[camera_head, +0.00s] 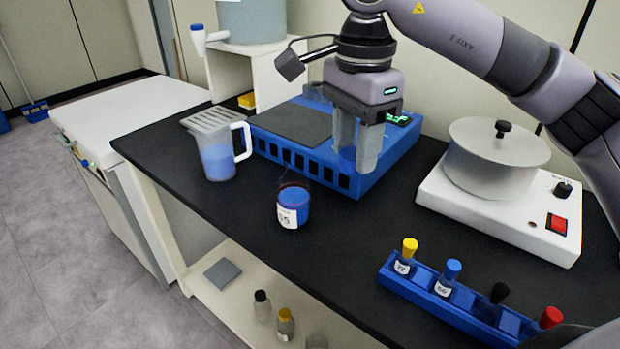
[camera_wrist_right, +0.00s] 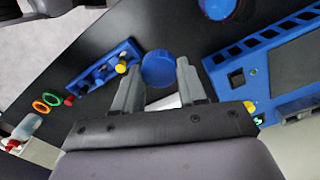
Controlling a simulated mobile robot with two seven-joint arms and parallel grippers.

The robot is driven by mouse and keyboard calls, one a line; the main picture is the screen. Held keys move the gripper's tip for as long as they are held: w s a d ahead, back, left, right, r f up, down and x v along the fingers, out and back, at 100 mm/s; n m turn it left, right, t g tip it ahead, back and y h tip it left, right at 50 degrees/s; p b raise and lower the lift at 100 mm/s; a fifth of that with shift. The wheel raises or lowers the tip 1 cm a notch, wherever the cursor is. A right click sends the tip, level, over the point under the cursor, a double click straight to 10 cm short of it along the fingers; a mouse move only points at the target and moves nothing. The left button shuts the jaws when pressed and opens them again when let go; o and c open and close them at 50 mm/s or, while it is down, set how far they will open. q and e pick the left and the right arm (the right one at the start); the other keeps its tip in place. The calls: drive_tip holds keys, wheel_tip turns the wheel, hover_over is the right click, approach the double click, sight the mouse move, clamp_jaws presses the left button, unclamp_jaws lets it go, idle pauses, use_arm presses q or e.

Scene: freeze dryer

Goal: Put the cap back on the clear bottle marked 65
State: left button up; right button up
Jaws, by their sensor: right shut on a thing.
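The clear bottle (camera_head: 292,207) with a white label, read as 65, stands upright and uncapped on the black bench, blue content inside. Its top shows at the upper edge of the right wrist view (camera_wrist_right: 216,8). My right gripper (camera_head: 357,160) is shut on a round blue cap (camera_wrist_right: 158,68), which sits between the fingertips in the right wrist view. In the head view the fingers mostly hide the cap. The gripper points down, above and to the right of the bottle, in front of the blue machine. My left gripper is not in view.
A jug (camera_head: 218,160) stands behind and left of the bottle. The blue machine (camera_head: 290,160) is behind it. A blue rack (camera_head: 420,293) with several capped vials lies front right. A white heater (camera_head: 480,215) with a metal pot is at right. Bench around the bottle is clear.

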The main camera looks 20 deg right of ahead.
wheel_tip(320, 180, down, 10)
drive_tip(key=s+n, duration=0.2)
drive_tip(key=n, duration=1.4)
drive_tip(key=shift+f, duration=0.1)
